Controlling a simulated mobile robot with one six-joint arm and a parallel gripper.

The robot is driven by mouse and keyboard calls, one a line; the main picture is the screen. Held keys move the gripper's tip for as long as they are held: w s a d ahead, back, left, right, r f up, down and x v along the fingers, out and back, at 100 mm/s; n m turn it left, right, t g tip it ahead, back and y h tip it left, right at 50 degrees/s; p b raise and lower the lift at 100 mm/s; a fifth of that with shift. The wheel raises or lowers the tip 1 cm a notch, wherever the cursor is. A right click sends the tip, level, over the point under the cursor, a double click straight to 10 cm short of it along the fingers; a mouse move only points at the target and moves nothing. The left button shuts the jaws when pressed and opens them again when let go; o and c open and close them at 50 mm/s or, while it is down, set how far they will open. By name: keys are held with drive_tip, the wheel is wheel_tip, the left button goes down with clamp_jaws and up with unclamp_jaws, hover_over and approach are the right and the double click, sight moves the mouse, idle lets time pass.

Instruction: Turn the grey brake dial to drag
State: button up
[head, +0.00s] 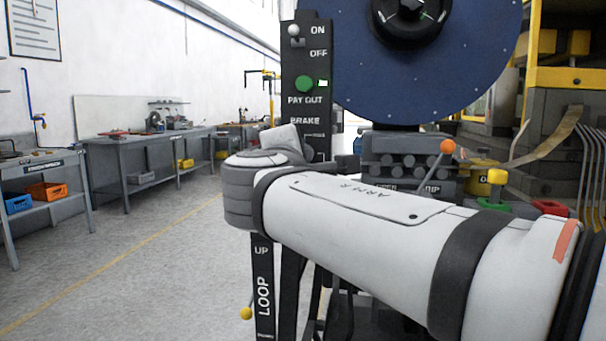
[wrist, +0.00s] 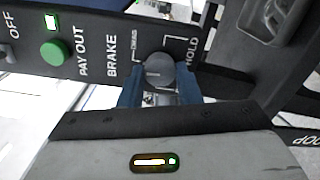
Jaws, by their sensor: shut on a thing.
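The grey brake dial (wrist: 158,68) is a round knob on the black control panel (wrist: 97,45) in the wrist view. The word DRAG is printed at its upper left and HOLD at its right. A short pale mark shows on the dial's face; I cannot tell for sure which word it points to. My gripper (wrist: 160,86) has its two blue fingers on either side of the dial, shut on it. In the head view the panel (head: 306,75) stands upright, and my arm hides the dial and gripper below the word BRAKE.
A green PAY OUT button (wrist: 54,52) sits on the panel beside the dial, with a lit green lamp. A big blue reel (head: 420,85) stands right of the panel. Orange- and yellow-knobbed levers (head: 447,147) rise at the right. The floor at left is clear before the workbenches (head: 145,160).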

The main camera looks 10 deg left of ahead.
drive_tip(key=shift+m, duration=0.3)
idle(0.4)
drive_tip(key=o, duration=1)
drive_tip(key=shift+c, duration=0.2)
drive_tip(key=s, duration=0.7)
drive_tip(key=shift+s+a+p, duration=0.35)
drive_tip(key=shift+s+a, duration=0.05)
